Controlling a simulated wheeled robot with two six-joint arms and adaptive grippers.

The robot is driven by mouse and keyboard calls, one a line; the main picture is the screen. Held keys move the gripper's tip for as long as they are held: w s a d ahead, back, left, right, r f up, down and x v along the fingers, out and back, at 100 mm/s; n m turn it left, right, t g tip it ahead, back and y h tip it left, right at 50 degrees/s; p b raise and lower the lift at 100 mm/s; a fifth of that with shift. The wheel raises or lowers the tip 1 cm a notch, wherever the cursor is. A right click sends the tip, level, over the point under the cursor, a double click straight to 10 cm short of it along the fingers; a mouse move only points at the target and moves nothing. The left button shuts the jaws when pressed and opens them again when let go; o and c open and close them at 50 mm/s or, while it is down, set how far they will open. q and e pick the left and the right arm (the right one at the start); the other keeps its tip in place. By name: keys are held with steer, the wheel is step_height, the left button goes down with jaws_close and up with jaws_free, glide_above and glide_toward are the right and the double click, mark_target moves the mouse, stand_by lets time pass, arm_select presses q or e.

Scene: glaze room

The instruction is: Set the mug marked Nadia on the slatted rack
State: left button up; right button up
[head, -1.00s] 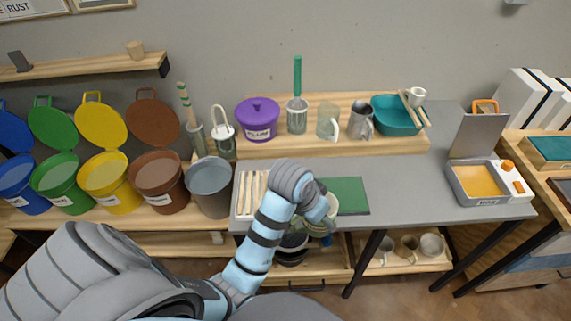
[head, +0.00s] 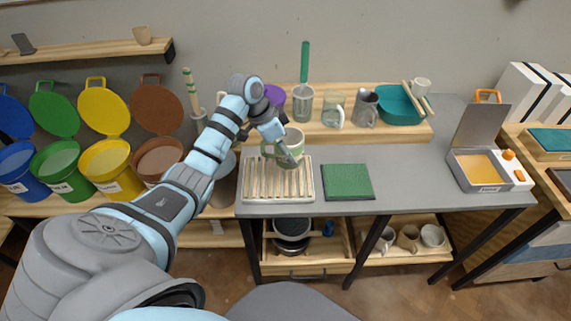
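My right gripper is not in view.
A green mat (head: 347,182) lies just right of the rack. Behind stand a purple pot (head: 274,97), a glass mug (head: 334,110), a grey pitcher (head: 364,109) and a teal basin (head: 398,107) on a wooden riser (head: 390,132). The grey table (head: 410,175) is clear right of the mat.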

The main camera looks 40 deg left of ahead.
arm_select(q)
step_height(320, 180, down, 6)
steer(key=shift+d+r+b, duration=0.1)
steer(key=shift+r+b, duration=0.15)
steer(key=shift+b, duration=0.15)
steer(key=shift+f, duration=0.1)
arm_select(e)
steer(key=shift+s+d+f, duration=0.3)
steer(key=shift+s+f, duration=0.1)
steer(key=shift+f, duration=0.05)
arm_select(q)
steer(key=o, duration=1.4)
steer(key=shift+s, duration=0.1)
steer(key=shift+c, duration=0.2)
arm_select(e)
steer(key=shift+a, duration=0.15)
arm_select(q)
steer(key=p+v, duration=0.2)
steer(key=v, duration=1)
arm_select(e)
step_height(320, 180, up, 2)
